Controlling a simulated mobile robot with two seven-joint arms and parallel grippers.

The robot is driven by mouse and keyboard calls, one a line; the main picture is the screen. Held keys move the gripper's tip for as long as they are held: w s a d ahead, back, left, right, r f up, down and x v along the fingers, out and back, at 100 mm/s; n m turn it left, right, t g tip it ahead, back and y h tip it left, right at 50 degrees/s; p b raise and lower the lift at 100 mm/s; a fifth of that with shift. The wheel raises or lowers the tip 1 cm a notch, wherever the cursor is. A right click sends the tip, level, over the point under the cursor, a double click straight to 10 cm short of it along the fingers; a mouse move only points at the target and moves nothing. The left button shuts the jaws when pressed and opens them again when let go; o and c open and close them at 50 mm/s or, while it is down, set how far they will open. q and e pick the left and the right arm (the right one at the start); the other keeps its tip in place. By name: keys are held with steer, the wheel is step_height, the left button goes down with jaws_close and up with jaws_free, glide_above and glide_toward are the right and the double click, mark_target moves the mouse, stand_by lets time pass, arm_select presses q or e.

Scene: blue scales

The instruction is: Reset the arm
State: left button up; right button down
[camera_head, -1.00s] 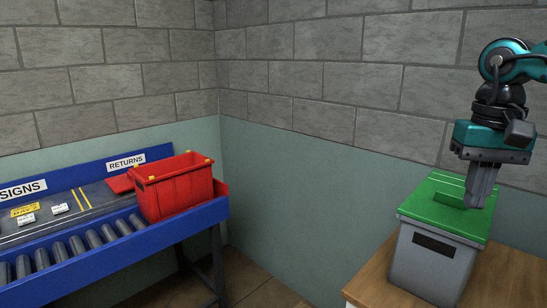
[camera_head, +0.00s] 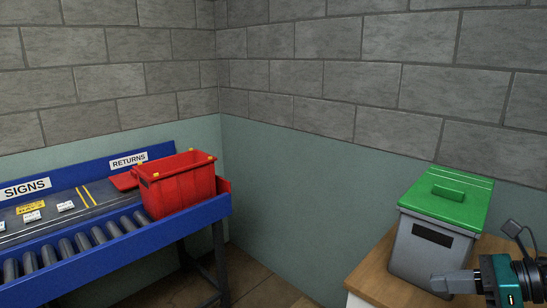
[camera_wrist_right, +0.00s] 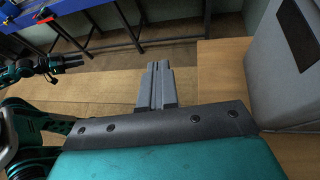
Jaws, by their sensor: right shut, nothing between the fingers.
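My right gripper (camera_head: 438,284) is shut and empty. In the head view it points left at the lower right, in front of the grey bin (camera_head: 431,250) on the wooden table. In the right wrist view its two fingers (camera_wrist_right: 157,68) lie together with nothing between them, and the bin's grey side (camera_wrist_right: 280,75) is to their right. The green lid (camera_head: 449,197) lies on the bin, with its handle on top. My left gripper (camera_wrist_right: 72,62) shows only in the right wrist view, at the left, too small to tell whether its fingers are apart.
The wooden table (camera_head: 375,277) carries the bin at the right. At the left, a blue roller conveyor (camera_head: 105,253) holds a red crate (camera_head: 180,190) by the RETURNS sign (camera_head: 127,160). Open floor lies between conveyor and table. Walls stand behind.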

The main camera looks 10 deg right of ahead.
steer(key=s+a+f+m+t+h, duration=0.25)
steer(key=f+m, duration=0.45)
steer(key=m, duration=0.5)
steer(key=s+a+f+m+t+h, duration=0.1)
steer(key=s+f+m+t+h, duration=0.2)
steer(key=f+m, duration=0.6)
steer(key=s+a+f+m+g+h, duration=0.1)
steer(key=s+a+f+m, duration=0.2)
steer(key=a+m, duration=0.4)
steer(key=s+a+f+m+g+h, duration=0.2)
steer(key=a+f+m, duration=0.3)
steer(key=m, duration=0.9)
steer(key=a, duration=0.3)
steer(key=shift+s+a+m, duration=0.25)
steer(key=shift+s+m, duration=0.05)
steer(key=shift+s, duration=0.1)
